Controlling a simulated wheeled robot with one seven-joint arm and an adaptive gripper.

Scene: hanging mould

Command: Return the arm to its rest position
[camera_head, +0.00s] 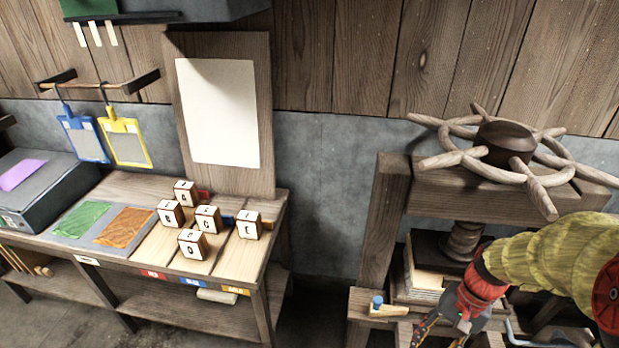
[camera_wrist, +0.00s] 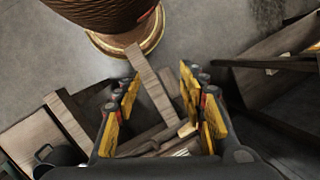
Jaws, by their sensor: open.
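My gripper (camera_head: 440,332) is at the lower right of the head view, at the end of my bent arm, and is partly cut off by the bottom edge. It hangs in front of the wooden screw press (camera_head: 385,225). In the wrist view, my gripper (camera_wrist: 160,82) has its yellow-padded fingers spread apart, with nothing between them. A blue mould (camera_head: 84,140) and a yellow mould (camera_head: 126,143) hang by hooks from the wall rail (camera_head: 100,86) at the left of the head view.
A wooden bench (camera_head: 140,182) at the left bears several lettered cubes (camera_head: 192,243), a green sheet (camera_head: 82,218) and an orange sheet (camera_head: 124,227). A small board with a blue knob (camera_head: 377,302) lies beside my gripper. A large brown round vessel (camera_wrist: 105,12) stands at the wrist view's top.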

